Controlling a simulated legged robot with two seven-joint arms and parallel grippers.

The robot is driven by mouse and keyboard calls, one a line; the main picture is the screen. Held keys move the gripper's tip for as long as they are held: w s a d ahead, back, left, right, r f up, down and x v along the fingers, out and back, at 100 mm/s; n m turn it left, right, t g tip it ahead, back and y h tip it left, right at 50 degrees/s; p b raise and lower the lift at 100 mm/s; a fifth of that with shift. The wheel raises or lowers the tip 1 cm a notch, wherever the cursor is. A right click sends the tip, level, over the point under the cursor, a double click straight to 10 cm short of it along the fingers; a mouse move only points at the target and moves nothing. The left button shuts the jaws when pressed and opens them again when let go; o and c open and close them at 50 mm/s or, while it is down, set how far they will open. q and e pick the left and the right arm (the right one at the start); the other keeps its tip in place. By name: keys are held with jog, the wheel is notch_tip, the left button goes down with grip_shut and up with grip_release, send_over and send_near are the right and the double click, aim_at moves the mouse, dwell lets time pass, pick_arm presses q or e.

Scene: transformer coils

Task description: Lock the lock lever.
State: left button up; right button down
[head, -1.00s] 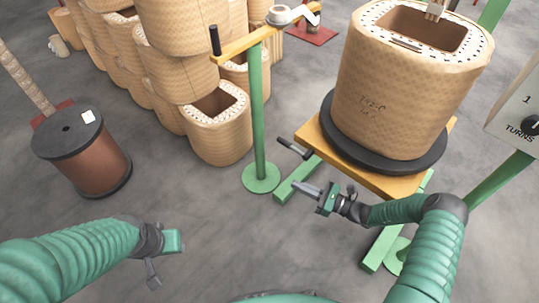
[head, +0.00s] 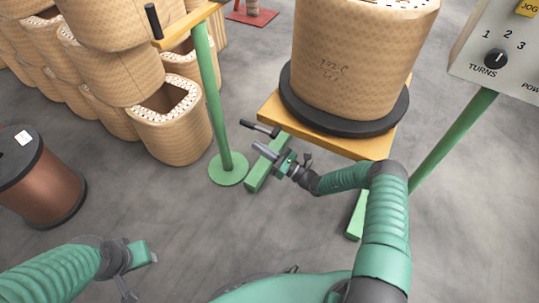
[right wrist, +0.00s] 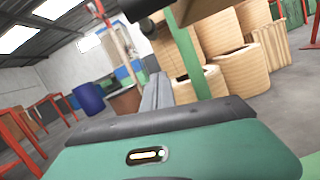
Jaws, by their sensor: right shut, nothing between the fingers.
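The lock lever (head: 260,129) is a short dark handle on a grey rod. It sticks out from the left edge of the yellow table under the large tan coil. My right gripper (head: 256,146) is shut and empty. Its fingertips are just below and in front of the lever in the head view, with a small gap showing. In the right wrist view its grey fingers (right wrist: 157,92) point away from me, and a dark part, probably the lever, crosses the top edge. My left gripper (head: 143,256) hangs at the lower left, far from the lever; its jaw opening is unclear.
The tan coil (head: 355,60) sits on a black disc on the yellow table (head: 372,145). A green post (head: 208,100) stands left of the lever. A control panel (head: 495,50) is at the right. Stacked coils fill the upper left, with a copper spool (head: 45,190) below. Floor between is clear.

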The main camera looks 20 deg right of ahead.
jog(key=w+r, duration=0.1)
jog(key=w+r+b, duration=0.1)
jog(key=r, duration=0.1)
jog(key=w+a+r, duration=0.1)
jog(key=shift+r, duration=0.3)
jog(key=shift+b, duration=0.4)
